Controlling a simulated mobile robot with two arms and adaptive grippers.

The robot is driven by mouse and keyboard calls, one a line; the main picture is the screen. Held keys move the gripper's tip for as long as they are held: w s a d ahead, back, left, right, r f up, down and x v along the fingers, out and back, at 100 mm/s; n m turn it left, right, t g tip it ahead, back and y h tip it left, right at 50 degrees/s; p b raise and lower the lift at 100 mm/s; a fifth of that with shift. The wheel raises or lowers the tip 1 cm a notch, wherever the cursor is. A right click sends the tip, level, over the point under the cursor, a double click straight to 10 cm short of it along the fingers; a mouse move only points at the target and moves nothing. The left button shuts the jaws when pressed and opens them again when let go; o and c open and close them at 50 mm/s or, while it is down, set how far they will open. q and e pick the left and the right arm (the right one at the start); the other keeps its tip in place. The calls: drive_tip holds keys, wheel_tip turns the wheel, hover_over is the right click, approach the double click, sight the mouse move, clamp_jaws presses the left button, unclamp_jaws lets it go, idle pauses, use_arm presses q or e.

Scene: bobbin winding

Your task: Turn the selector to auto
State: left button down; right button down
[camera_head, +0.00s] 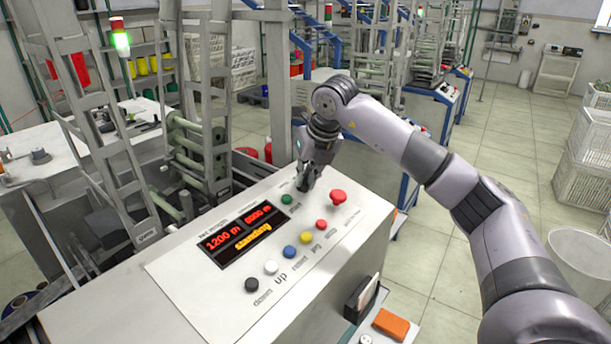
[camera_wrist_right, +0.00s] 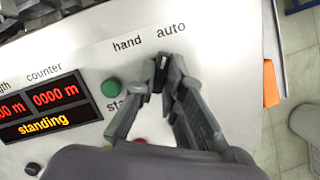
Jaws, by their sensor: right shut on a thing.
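The selector (camera_wrist_right: 159,74) is a small black knob on the pale control panel (camera_head: 180,285). In the right wrist view it sits below the printed words "hand" and "auto", between my fingertips. Exactly which word it points to is hard to tell, as the fingers cover most of it. My right gripper (camera_head: 305,184) is at the panel's far edge, shut on the selector; it also fills the middle of the right wrist view (camera_wrist_right: 161,76). My left gripper is in neither view.
A green button (camera_head: 287,199) is close to the gripper, left of it. A red mushroom button (camera_head: 338,196) stands right of it. Several coloured buttons line the panel's front. The display (camera_head: 240,238) reads "standing". An orange object (camera_head: 391,324) lies at the front right.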

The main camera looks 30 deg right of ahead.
idle(0.3)
drive_tip(key=c, duration=1.7)
unclamp_jaws()
drive_tip(key=v, duration=1.2)
